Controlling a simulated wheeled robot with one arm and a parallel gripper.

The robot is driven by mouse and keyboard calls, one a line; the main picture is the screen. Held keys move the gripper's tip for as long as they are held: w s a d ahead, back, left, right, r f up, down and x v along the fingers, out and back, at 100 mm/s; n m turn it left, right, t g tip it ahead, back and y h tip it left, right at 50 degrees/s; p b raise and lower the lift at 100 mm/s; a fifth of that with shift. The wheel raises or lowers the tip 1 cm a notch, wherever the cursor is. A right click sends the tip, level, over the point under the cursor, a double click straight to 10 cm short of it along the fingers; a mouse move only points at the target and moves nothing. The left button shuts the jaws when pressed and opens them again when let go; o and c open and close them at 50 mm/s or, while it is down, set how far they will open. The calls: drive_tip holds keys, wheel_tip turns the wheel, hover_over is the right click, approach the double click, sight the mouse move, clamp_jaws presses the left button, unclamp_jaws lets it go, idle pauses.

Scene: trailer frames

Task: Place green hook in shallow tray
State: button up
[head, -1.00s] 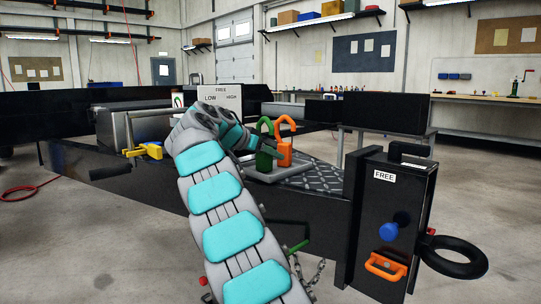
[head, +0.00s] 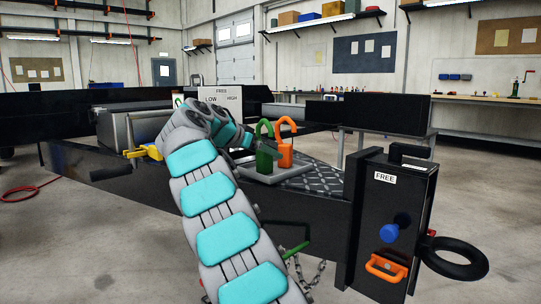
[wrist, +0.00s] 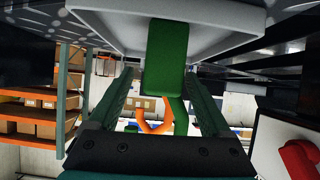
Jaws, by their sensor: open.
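The green hook (head: 264,161), a block with a loop on top, stands upright in the light grey shallow tray (head: 294,172) in the head view. In the wrist view, which is upside down, its green body (wrist: 166,55) rests against the tray (wrist: 225,38). My gripper (head: 246,145) is just left of the hook in the head view. In the wrist view my gripper (wrist: 162,73) is open, with one finger each side of the green hook and gaps between. My arm hides the tray's left part.
An orange hook (head: 286,150) stands right behind the green one; its loop (wrist: 155,127) shows in the wrist view. A box with a FREE label (head: 385,177) stands at right. A LOW/HIGH sign (head: 221,97) and yellow clamp (head: 149,152) are left of it.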

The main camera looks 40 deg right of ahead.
drive_tip(key=p+v, duration=0.1)
drive_tip(key=v, duration=0.8)
drive_tip(key=shift+a, duration=0.25)
drive_tip(key=shift+s+r, duration=0.1)
drive_tip(key=shift+s, duration=0.05)
drive_tip(key=s+a+f+n+g+y, duration=0.1)
drive_tip(key=s+a+f+n+y, duration=0.3)
drive_tip(key=s+a+f, duration=0.6)
drive_tip(key=s+a+f+n+y, duration=0.4)
drive_tip(key=s+a+f+n, duration=0.3)
drive_tip(key=s, duration=1.1)
drive_tip(key=s+a+f+n+g+y, duration=0.1)
drive_tip(key=s+a+f+n+y, duration=0.3)
drive_tip(key=s+a+f, duration=0.9)
wheel_tip(320, 180, down, 5)
drive_tip(key=shift+s+a+r+n+g, duration=0.15)
drive_tip(key=shift+s+n+g, duration=0.25)
drive_tip(key=shift+n, duration=0.5)
